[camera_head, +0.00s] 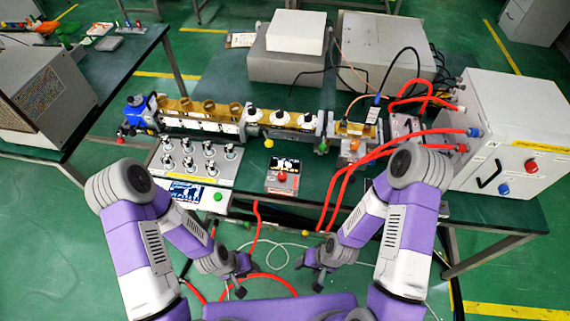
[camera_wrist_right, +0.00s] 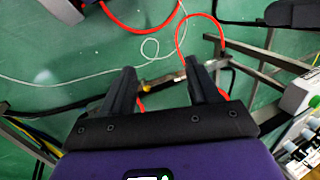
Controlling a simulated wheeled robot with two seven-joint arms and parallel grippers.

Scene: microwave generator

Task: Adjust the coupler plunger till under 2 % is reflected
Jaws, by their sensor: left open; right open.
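A brass-coloured waveguide line (camera_head: 205,113) runs across the green table, with several dark-topped stubs on it. A blue unit (camera_head: 139,111) sits at its left end. A section with wiring (camera_head: 352,129) is at its right. I cannot tell which fitting is the coupler plunger. A small meter box (camera_head: 283,175) with a lit screen and a red knob stands in front; its reading is too small to read. My left gripper (camera_head: 236,284) and right gripper (camera_head: 309,277) are open and empty, low in front of the table edge. The right wrist view shows the right jaws (camera_wrist_right: 160,78) apart over the floor.
A grey panel of several knobs (camera_head: 196,162) and a lit display (camera_head: 187,192) stand at the front left. A white cabinet (camera_head: 512,140) is at the right. Red hoses (camera_head: 345,178) cross the table and hang near my grippers. Grey boxes (camera_head: 385,47) stand behind.

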